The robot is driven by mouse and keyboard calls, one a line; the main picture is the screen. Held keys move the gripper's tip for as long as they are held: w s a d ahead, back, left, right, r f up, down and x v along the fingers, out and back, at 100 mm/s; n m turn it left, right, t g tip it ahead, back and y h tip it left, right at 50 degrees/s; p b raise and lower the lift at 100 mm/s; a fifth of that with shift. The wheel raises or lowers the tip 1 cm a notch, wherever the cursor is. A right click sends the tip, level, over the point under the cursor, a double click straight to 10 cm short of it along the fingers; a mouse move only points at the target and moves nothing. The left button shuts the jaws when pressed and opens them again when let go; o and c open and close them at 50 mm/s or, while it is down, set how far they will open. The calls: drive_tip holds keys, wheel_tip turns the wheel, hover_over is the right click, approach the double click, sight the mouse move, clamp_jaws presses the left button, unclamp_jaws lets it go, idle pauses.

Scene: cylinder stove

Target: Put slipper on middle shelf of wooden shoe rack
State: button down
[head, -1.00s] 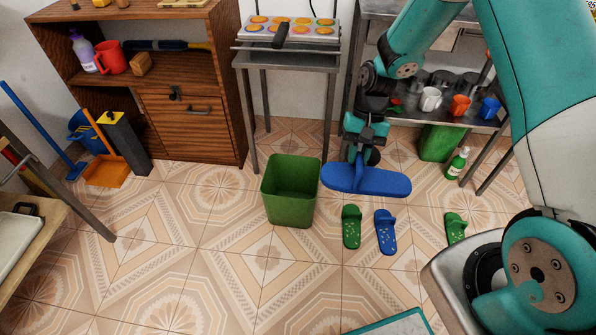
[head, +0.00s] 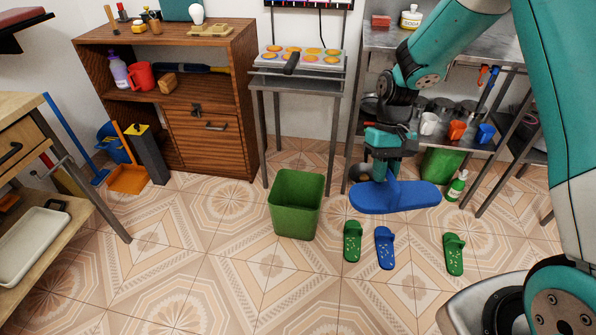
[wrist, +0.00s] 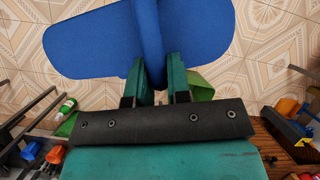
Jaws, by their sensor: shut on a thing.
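My gripper (head: 386,172) is shut on a blue slipper (head: 412,197), holding it by its strap above the floor. In the wrist view my fingers (wrist: 164,82) pinch the raised blue strap, and the flat blue sole (wrist: 90,42) spreads beyond them. Another blue slipper (head: 385,248) lies on the floor between a green slipper (head: 352,242) and, farther right, a second green slipper (head: 454,254).
A green bin (head: 296,205) stands left of the held slipper. A wooden cabinet (head: 212,142) and a small metal table (head: 300,83) stand behind. A metal shelf with mugs (head: 428,124) and a green bottle (head: 456,186) are at right. The floor at front left is clear.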

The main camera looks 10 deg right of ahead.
drive_tip(key=shift+r, duration=0.15)
drive_tip(key=r+p, duration=0.2)
drive_tip(key=p, duration=0.3)
drive_tip(key=s+r+p, duration=0.1)
drive_tip(key=r+p, duration=0.2)
drive_tip(key=p, duration=0.2)
drive_tip(key=r+p, duration=0.2)
drive_tip(key=p, duration=0.3)
drive_tip(key=shift+s+r, duration=0.2)
drive_tip(key=shift+r, duration=0.1)
drive_tip(key=r+p, duration=0.1)
drive_tip(key=p, duration=0.2)
drive_tip(key=shift+s, duration=0.3)
drive_tip(key=shift+f, duration=0.1)
drive_tip(key=shift+d, duration=0.15)
